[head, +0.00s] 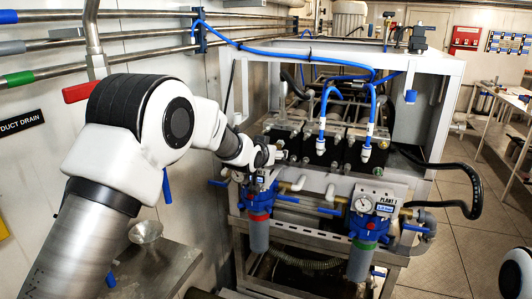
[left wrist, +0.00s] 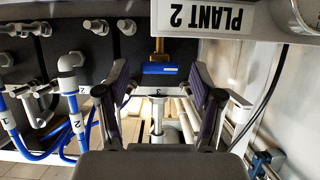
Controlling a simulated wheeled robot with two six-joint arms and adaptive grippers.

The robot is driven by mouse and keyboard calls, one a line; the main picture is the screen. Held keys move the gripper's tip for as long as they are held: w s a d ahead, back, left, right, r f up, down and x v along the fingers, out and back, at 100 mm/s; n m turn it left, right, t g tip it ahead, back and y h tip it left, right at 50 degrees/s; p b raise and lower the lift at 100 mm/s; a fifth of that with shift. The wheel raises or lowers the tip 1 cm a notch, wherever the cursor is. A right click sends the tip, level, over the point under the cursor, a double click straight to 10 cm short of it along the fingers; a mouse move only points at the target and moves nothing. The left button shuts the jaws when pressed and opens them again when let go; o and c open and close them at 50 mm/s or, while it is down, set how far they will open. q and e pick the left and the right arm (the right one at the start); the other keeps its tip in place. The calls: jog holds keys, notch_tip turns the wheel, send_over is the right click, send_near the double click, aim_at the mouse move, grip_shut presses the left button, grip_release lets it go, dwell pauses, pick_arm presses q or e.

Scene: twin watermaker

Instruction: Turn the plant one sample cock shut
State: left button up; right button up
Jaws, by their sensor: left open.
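The PLANT 1 label and its gauge (head: 363,205) are on the front right of the machine in the head view. In the left wrist view a small blue handle (left wrist: 160,69) on a brass stem shows beyond my jaws, beside an upside-down PLANT 2 label (left wrist: 207,16). I cannot tell which plant this handle belongs to. My left gripper (head: 279,155) is at the machine's front, above the left filter housing. In the left wrist view its jaws (left wrist: 160,84) are open and appear empty, with the blue handle beyond the gap between them. My right gripper is out of view.
Blue hoses (head: 372,115) loop over the black blocks. Two filter housings, left (head: 259,234) and right (head: 361,260), hang at the front. A black hose (head: 470,195) curves out at the right. A steel worktop (head: 150,268) is at lower left.

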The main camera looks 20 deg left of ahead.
pick_arm(q)
jog(key=v, duration=1)
jog(key=shift+s+r, duration=0.3)
